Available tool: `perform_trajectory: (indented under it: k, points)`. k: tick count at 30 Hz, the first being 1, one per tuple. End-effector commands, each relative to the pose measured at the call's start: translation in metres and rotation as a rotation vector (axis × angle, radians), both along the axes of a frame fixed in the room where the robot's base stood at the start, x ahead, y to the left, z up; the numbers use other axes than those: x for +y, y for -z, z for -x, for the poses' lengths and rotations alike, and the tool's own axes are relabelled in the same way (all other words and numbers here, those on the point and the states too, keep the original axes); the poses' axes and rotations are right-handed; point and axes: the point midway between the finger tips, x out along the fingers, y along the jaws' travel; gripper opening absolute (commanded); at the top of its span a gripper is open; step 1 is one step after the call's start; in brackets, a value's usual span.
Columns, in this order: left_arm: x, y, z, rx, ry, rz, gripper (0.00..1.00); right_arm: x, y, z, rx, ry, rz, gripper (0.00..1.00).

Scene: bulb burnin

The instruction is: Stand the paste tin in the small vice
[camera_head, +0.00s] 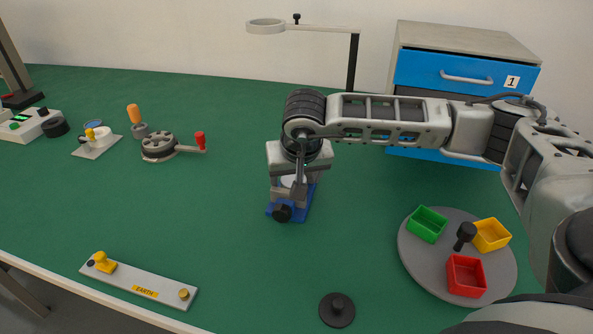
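The small vice (277,210) stands on the green bench in the middle of the view, with a blue base, grey jaws and a dark knob at the front. My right gripper (297,168) reaches in from the right and is directly over the vice, pointing down. A small pale, bluish round surface (291,181) shows between the jaws under the gripper; it may be the paste tin, but the gripper and wrist hide most of it. The fingertips are too covered to tell whether they are open or shut. My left gripper is not in view.
A round grey tray (415,262) with green, yellow and red boxes stands at right, below my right arm. A black knobbed disc (337,309) and an EARTH bar (140,282) lie in front. A crank reel (160,147) is at left, a blue drawer cabinet (440,72) behind.

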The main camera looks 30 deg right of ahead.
Motion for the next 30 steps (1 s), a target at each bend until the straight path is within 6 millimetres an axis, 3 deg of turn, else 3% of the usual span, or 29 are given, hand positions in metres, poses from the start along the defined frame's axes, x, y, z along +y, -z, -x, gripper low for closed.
perform_trajectory:
  k: [2,8,21,30]
  points:
    - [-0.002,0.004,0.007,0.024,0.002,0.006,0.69,0.005,0.002,0.001,0.005,-0.012,-0.008,0.73]
    - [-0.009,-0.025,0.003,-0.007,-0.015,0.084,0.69,0.007,-0.001,0.002,0.004,-0.016,-0.011,0.73]
    - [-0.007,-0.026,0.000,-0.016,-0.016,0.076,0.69,0.019,-0.105,0.041,-0.004,-0.007,-0.003,0.73]
    - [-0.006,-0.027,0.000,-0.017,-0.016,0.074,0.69,0.023,-0.143,0.055,0.000,0.000,-0.001,0.73]
